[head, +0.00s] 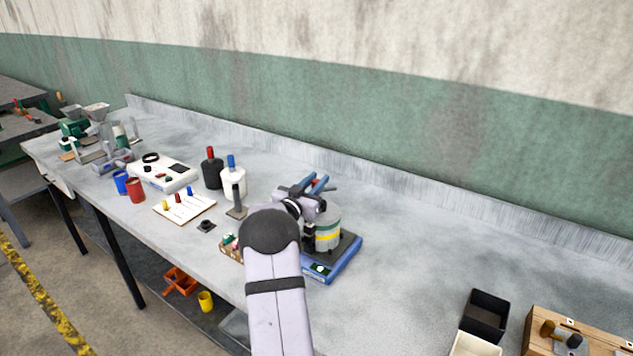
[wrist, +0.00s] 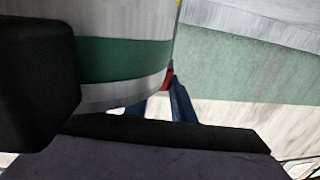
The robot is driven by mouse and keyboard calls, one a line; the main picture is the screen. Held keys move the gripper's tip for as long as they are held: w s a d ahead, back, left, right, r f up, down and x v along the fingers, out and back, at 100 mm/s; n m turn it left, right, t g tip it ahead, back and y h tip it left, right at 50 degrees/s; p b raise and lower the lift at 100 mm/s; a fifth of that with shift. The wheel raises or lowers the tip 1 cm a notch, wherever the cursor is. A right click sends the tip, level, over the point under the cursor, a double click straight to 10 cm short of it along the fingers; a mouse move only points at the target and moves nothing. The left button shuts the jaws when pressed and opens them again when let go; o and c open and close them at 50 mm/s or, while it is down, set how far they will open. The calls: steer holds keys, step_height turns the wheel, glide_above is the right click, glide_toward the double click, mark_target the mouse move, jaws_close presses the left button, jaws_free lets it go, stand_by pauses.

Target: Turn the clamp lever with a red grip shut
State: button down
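A small red part (wrist: 168,77), perhaps the lever's red grip, shows at the canister's right edge. My gripper's blue fingers (wrist: 168,104) reach toward it, with a gap between them lower down. The canister hides part of the fingers and tips, so I cannot tell if they hold the red part. The rest of the lever is not visible.
Left of my arm stand a dark bottle (head: 212,170), a white bottle (head: 233,180) and a board with colored pegs (head: 184,207). A black bin (head: 485,316) and a wooden box (head: 575,335) are at the lower right. The bench right of the canister is clear.

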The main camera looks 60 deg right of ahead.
steer(key=shift+r, duration=0.15)
steer(key=shift+w+m+g, duration=0.1)
steer(key=shift+m+g, duration=0.3)
steer(key=shift+g, duration=0.2)
steer(key=shift+m+g+p, duration=0.45)
steer(key=shift+m+g, duration=0.15)
steer(key=shift+g, duration=0.4)
steer(key=shift+m+g, duration=1.3)
steer(key=shift+g, duration=0.6)
steer(key=shift+y, duration=0.3)
steer(key=c, duration=1.8)
jaws_free()
steer(key=shift+b, duration=0.3)
